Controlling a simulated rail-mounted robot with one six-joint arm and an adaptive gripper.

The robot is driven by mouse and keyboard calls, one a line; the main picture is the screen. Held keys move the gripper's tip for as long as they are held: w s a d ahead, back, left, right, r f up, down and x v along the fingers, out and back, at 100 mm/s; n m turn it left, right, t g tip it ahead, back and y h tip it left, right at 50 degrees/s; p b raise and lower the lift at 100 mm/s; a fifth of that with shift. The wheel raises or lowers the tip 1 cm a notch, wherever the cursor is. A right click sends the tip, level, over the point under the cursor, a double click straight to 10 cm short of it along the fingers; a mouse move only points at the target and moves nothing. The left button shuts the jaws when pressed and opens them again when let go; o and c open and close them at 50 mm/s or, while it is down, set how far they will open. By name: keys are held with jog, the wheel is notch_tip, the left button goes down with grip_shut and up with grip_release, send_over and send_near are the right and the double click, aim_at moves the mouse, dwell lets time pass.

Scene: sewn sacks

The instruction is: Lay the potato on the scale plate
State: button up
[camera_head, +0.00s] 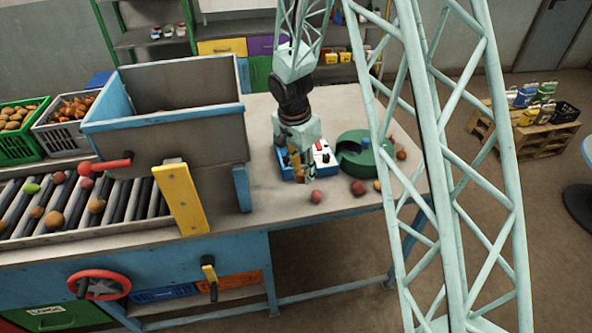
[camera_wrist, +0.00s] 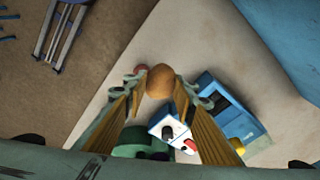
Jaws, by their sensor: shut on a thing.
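My gripper (camera_wrist: 160,84) is shut on a brown, rounded potato (camera_wrist: 160,78), which sits between its fingertips in the wrist view. I cannot clearly make out which surface is the scale plate.
A round green device (camera_head: 364,157) stands right of my gripper. Several reddish and orange potatoes lie loose near it, one reddish (camera_head: 316,197) in front of my gripper. A grey hopper (camera_head: 170,140) and roller conveyor (camera_head: 70,205) stand left. The bench's front edge is close.

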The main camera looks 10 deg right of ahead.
jog(key=w+d+f+n+t+y+b, duration=0.1)
jog(key=w+d+n+b, duration=0.2)
jog(key=d+n+b, duration=0.4)
jog(key=shift+d+f+n+y+b, duration=0.2)
jog(key=shift+n+y+b, duration=0.1)
jog(key=shift+n+b, duration=1.9)
jog(key=shift+n+p, duration=0.3)
jog(key=shift+p, duration=0.05)
